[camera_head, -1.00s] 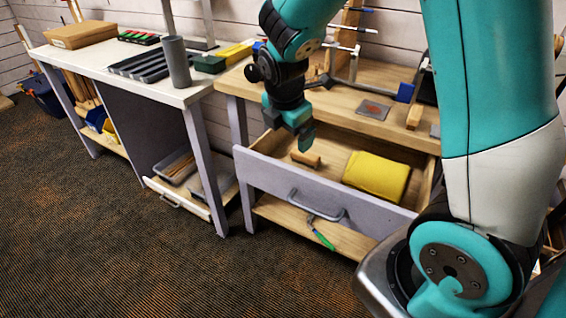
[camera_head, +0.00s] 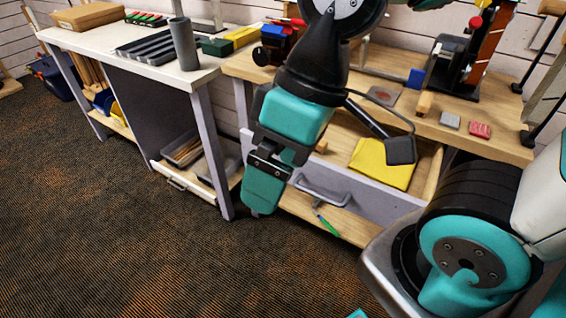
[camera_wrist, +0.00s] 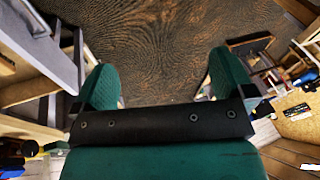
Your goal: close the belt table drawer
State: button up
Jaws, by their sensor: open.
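The drawer (camera_head: 378,199) under the wooden-topped table is pulled out, with its pale front panel and grey handle (camera_head: 322,193) facing the room. A folded yellow cloth (camera_head: 382,164) lies inside it. My gripper (camera_head: 265,185) points downward in front of the drawer's left end, left of the handle. My arm hides that end of the drawer. In the wrist view the two teal fingers are wide apart with only carpet between them, so my gripper (camera_wrist: 165,78) is open and empty. A pale panel with a handle (camera_wrist: 38,20) shows at that view's upper left.
The wooden tabletop (camera_head: 485,143) above the drawer holds tools and small blocks. A lower shelf (camera_head: 350,228) carries a green-handled tool. The white table (camera_head: 140,62) stands left, with a low drawer (camera_head: 187,188) beneath. The carpet in front is clear.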

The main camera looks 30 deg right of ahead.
aim_at(327, 178)
jog(key=u, duration=0.05)
jog(key=k, duration=1.1)
jog(key=z, duration=0.3)
jog(key=i, duration=0.6)
jog(key=u, duration=0.45)
